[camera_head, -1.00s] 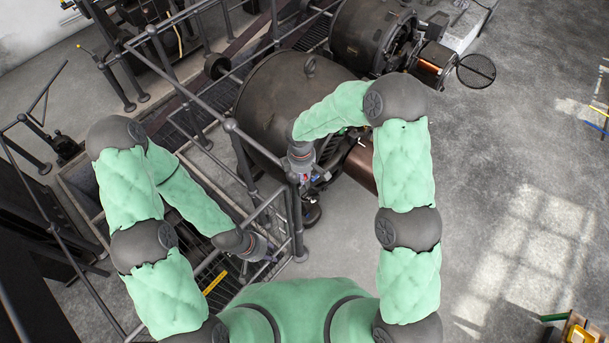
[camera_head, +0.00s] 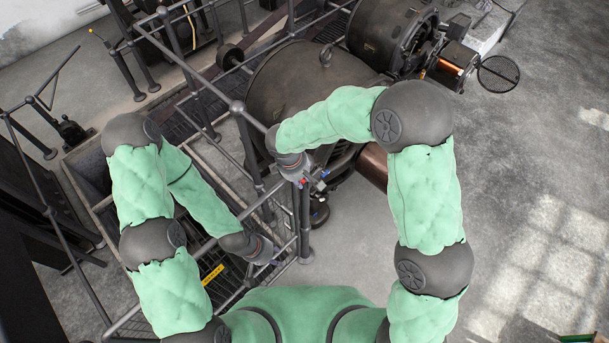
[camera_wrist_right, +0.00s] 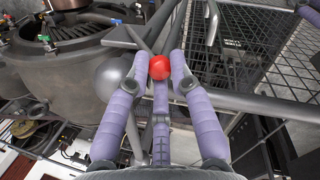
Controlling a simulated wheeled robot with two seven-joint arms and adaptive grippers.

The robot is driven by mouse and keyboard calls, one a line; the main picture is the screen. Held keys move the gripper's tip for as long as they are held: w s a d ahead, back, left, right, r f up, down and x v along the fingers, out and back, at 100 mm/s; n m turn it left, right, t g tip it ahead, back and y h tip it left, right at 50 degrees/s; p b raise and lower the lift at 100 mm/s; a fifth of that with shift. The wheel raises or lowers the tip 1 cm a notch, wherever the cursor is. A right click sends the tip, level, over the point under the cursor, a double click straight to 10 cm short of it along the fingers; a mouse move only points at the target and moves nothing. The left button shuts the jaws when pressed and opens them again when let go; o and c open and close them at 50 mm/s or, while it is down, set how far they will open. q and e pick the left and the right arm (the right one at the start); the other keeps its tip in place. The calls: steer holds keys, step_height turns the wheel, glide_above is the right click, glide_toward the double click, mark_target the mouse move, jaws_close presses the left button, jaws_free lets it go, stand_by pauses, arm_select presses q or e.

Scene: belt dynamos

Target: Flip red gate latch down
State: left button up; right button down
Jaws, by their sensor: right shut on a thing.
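The red latch knob (camera_wrist_right: 159,67) is a small red ball, seen in the right wrist view on the grey metal railing. My right gripper (camera_wrist_right: 161,58) has its purple fingers closed around the knob, one on each side and one below. In the head view my right gripper (camera_head: 304,183) is at the railing corner beside the big dark dynamo, with a speck of red at its fingers. The latch bar is mostly hidden behind the fingers, so its angle is unclear. My left gripper (camera_head: 276,260) is low over the railing and grating, too small to read.
Grey railings (camera_head: 238,107) run around the grated walkway. The dark dynamo (camera_head: 290,85) stands close behind my right arm, and a second machine (camera_head: 385,35) lies beyond it. The concrete floor (camera_head: 530,170) at the right is open.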

steer(key=shift+s+a+f+b, duration=0.3)
steer(key=shift+a+f+b, duration=0.05)
steer(key=shift+a, duration=0.1)
steer(key=c, duration=1.1)
jaws_free()
steer(key=shift+a, duration=0.1)
steer(key=shift+r, duration=0.2)
steer(key=v, duration=0.7)
steer(key=shift+s+r, duration=0.1)
steer(key=shift+r, duration=0.25)
